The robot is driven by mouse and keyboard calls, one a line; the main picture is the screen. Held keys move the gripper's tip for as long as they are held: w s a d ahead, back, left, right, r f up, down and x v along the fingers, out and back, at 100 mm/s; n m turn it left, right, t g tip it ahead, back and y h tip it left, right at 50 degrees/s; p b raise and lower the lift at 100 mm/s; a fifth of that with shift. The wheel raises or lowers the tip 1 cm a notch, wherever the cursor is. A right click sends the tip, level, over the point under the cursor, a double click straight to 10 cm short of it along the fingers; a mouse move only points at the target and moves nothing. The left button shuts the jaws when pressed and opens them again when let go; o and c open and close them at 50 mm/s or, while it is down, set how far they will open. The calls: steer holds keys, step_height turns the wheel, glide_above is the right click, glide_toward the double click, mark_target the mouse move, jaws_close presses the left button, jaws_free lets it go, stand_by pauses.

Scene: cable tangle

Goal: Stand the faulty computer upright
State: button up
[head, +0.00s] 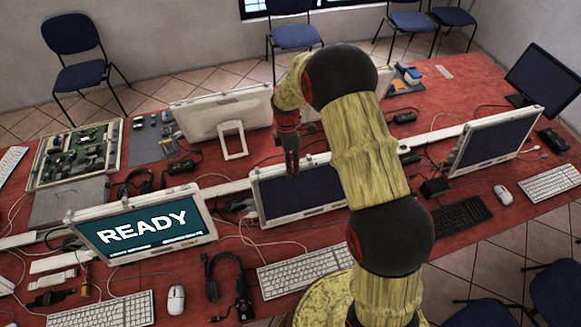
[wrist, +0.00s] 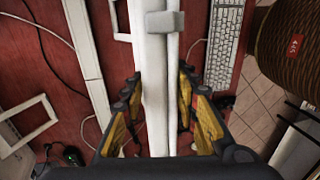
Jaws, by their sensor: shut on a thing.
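The computer with a dark screen (head: 290,197) stands on its edge in the middle of the red table, close to upright; its exact tilt is hard to judge. My gripper (head: 291,163) reaches down onto its top edge from above. In the wrist view, my gripper (wrist: 157,88) has one finger on each side of the thin white casing (wrist: 154,60) and is shut on it. My arm hides the right end of this computer in the head view. No mark showing a fault is visible on it.
A computer reading READY (head: 140,226) stands at left. Another dark-screened one (head: 495,140) stands at right, and a white one (head: 220,113) faces away behind. A keyboard (head: 305,270) lies in front. A headset (head: 222,275) and loose cables clutter the table.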

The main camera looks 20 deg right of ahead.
jaws_close()
steer(key=s, duration=0.4)
steer(key=shift+s+r, duration=0.25)
steer(key=shift+s, duration=0.15)
steer(key=o, duration=0.8)
jaws_free()
steer(key=shift+s, duration=0.15)
steer(key=shift+o, duration=0.7)
steer(key=shift+w+r, duration=0.1)
steer(key=shift+w, duration=0.1)
